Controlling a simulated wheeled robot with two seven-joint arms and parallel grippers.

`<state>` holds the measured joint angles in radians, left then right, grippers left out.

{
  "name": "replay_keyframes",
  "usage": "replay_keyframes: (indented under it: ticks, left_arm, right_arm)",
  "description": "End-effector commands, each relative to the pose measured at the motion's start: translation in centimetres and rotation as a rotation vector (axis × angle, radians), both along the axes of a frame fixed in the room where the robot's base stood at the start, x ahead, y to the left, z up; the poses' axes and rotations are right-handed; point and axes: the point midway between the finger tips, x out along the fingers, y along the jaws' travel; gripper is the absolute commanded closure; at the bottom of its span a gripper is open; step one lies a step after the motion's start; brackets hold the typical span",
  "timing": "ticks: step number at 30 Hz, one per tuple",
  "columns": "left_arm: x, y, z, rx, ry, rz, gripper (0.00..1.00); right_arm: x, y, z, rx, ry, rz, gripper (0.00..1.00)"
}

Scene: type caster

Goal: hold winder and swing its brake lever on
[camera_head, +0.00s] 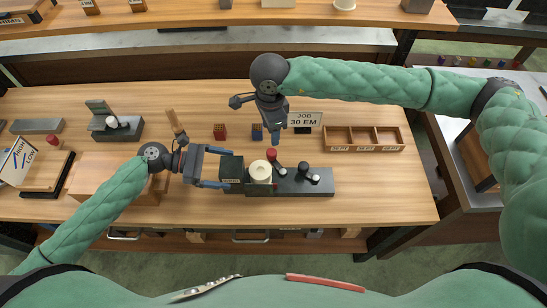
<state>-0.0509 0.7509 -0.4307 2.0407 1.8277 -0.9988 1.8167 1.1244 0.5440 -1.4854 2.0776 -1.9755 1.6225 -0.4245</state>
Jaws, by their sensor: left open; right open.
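The winder is a dark unit on the bench, with a long dark base (322,187), a boxy dark green left end (231,168) and a cream round spool (260,172). A red knob (271,154) stands at its back edge beside the spool, probably the brake lever's tip. Black posts with pale tops stand on the base's right part. My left gripper (216,168) is open at the winder's left end, its fingers at the box's front and back sides; contact cannot be told. My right gripper (276,139) is open, pointing down just behind the red knob, apart from it.
A sign reading "JOB 30 EM" (304,120) and a wooden compartment tray (363,139) stand right of my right gripper. A dark device (118,128) sits at left. Bench right of the winder is clear.

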Motion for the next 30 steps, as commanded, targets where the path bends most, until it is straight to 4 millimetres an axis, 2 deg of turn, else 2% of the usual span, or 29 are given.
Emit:
replay_keyframes:
  ticks: [3,9,15,21,30]
  left_arm:
    - [0.0,2.4,0.6,0.004,0.003,0.001,0.11]
    - [0.0,5.9,1.7,0.002,0.003,0.001,0.11]
    - [0.0,8.1,2.4,0.001,0.002,0.001,0.11]
    - [0.0,8.9,2.7,0.000,0.001,-0.001,0.11]
    - [0.0,8.9,2.7,0.000,0.002,0.000,0.11]
  right_arm:
    - [0.0,0.0,0.0,0.000,0.000,0.000,0.48]
    - [0.0,0.0,0.0,0.000,0.000,0.000,0.48]
    - [0.0,0.0,0.0,0.000,0.000,0.000,0.48]
    - [0.0,0.0,0.0,0.000,0.000,0.000,0.48]
    - [0.0,0.0,0.0,0.000,0.000,0.000,0.48]
